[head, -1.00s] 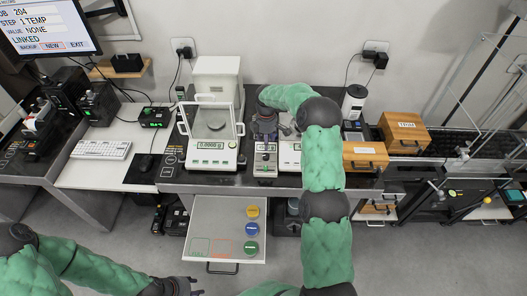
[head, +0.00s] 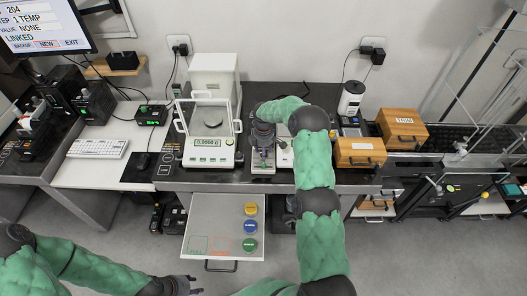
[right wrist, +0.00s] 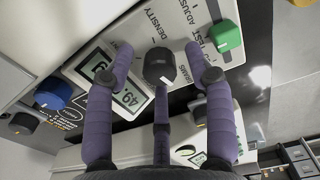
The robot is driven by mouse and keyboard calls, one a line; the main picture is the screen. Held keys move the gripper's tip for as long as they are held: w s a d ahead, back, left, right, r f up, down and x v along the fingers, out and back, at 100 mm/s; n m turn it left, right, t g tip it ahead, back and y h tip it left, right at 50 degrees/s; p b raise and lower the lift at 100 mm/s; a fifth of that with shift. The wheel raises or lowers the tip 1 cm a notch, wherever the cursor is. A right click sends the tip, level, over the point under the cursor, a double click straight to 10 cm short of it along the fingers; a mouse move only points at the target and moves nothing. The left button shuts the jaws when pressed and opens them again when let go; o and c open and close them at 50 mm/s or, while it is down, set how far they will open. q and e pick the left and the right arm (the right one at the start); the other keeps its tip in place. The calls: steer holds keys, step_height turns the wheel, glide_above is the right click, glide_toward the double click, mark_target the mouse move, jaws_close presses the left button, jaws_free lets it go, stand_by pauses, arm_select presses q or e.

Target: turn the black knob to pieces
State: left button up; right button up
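In the right wrist view the black knob (right wrist: 159,65) sits on a pale panel, its white mark toward the lower edge. "DENSITY" is printed above it and "GRAMS" to its right; I cannot see a "PIECES" label. My right gripper (right wrist: 160,60) has its purple fingers spread on both sides of the knob with gaps, and a third finger below it. In the head view my right gripper (head: 264,138) points down over the small control panel (head: 263,169), hiding the knob. My left gripper (head: 192,284) is low in the head view, fingers apart and empty.
A green knob (right wrist: 226,35), a blue knob (right wrist: 53,92) and another black knob (right wrist: 23,123) flank it. A display (right wrist: 128,99) lies beside the fingers. The balance (head: 209,148) stands left of the panel; an open drawer (head: 200,218) juts out below.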

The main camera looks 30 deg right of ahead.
jaws_close()
steer(key=shift+m, duration=0.3)
steer(key=shift+m+b, duration=0.7)
steer(key=shift+m, duration=0.2)
steer(key=m+b, duration=0.1)
steer(key=m, duration=0.2)
steer(key=m+b, duration=0.1)
steer(key=m, duration=0.3)
steer(key=shift+m+b, duration=0.75)
steer(key=shift+m, duration=1.45)
